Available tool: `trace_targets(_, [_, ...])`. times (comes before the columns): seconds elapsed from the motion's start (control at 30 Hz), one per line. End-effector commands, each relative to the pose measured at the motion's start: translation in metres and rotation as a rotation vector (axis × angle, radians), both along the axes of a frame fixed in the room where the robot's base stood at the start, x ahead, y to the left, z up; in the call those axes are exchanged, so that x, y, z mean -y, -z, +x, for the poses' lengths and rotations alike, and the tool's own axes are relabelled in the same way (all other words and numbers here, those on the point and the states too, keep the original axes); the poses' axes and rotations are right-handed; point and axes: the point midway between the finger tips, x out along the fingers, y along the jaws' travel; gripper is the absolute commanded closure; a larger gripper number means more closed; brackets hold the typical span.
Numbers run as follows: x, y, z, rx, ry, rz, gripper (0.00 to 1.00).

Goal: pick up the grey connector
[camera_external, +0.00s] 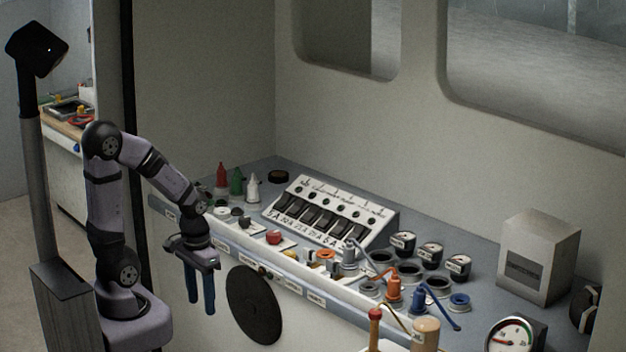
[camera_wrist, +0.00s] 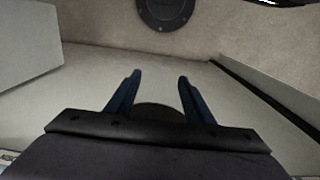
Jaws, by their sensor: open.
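The grey connector (camera_external: 349,257) appears to be the small grey cylinder with a cable at its top, standing on the counter in front of the switch panel. My gripper (camera_external: 201,304) hangs at the counter's front edge, well to the left of the grey connector, with its blue fingers pointing down. In the wrist view my gripper (camera_wrist: 160,76) shows two blue fingers apart with nothing between them. The grey connector does not show in the wrist view.
An orange connector (camera_external: 393,291) and a blue connector (camera_external: 419,299) stand to the right. The switch panel (camera_external: 327,216) rises behind. Several black gauges (camera_external: 430,254) and a grey box (camera_external: 538,257) are at the right. A black disc (camera_external: 254,306) is on the counter's front face.

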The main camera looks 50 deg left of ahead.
Motion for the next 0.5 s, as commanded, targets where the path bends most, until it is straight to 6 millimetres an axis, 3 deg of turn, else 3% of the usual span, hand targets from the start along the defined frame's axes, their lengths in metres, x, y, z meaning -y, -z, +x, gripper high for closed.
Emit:
trace_targets(0.27, [0.003, -0.004, 0.006, 0.004, 0.013, -0.006, 0.52])
trace_targets(0.37, [0.012, -0.014, 0.02, 0.015, 0.041, -0.023, 0.52])
trace_targets(0.5, [0.04, -0.041, 0.056, 0.042, 0.129, -0.074, 0.52])
